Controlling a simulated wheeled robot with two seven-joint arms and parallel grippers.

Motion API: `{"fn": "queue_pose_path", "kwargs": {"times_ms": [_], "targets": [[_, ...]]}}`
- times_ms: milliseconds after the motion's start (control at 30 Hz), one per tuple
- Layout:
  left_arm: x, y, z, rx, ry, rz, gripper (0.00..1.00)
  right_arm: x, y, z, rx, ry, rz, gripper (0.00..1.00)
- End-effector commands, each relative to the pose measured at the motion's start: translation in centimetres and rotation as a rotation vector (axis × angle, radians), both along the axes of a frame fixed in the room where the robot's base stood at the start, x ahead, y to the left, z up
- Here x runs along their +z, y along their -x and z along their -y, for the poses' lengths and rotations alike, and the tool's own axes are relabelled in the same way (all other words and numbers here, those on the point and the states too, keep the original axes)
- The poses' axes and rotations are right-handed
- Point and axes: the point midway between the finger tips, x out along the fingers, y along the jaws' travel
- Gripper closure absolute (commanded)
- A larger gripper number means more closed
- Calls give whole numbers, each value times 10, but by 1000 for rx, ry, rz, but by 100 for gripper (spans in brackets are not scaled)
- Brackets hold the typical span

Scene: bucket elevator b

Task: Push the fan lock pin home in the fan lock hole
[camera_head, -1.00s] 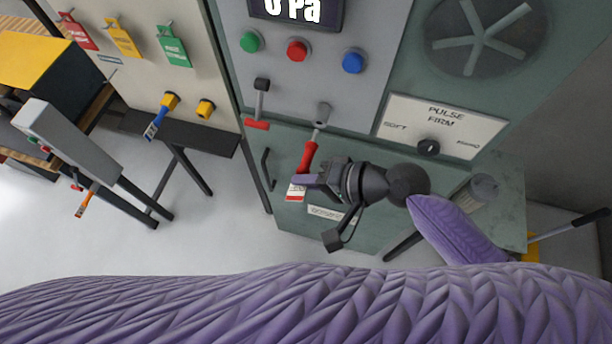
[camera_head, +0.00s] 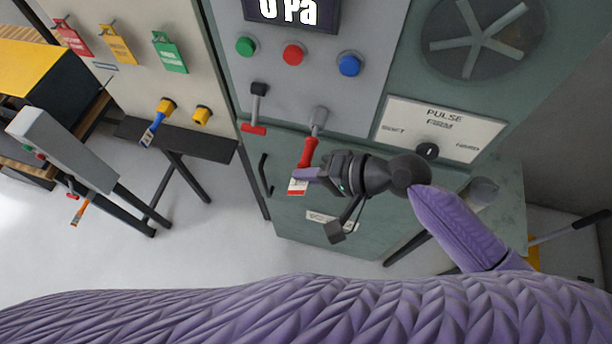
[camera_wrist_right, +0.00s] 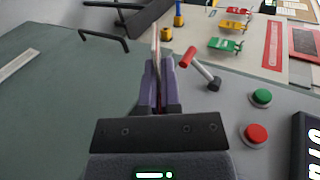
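The fan lock pin has a red handle (camera_head: 308,152) and a grey shaft. The shaft tip is at or in the socket mouth; how deep I cannot tell. My right gripper (camera_head: 305,174) is at the handle's lower end, its purple fingers closed on it. A red and white tag (camera_head: 297,187) hangs below. In the right wrist view the fingers (camera_wrist_right: 160,85) nearly meet around a thin reddish strip; the socket is hidden. My left gripper is out of view.
A lever with a red grip (camera_head: 254,129) is left of the socket. A dark handle (camera_head: 265,174) is on the cabinet beside my gripper. Green, red and blue buttons (camera_head: 349,64) are above; a PULSE dial plate (camera_head: 440,128) is to the right.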

Motion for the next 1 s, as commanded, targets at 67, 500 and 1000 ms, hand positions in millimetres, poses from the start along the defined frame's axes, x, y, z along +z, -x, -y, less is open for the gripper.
{"fn": "queue_pose_path", "kwargs": {"times_ms": [67, 500, 1000], "targets": [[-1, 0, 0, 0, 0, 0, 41, 0, -2, 1, 0, 0, 1, 100], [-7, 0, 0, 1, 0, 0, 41, -1, -12, 4, 1, 0, 1, 100], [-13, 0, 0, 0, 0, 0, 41, 0, -24, 8, 1, 0, 1, 94]]}}
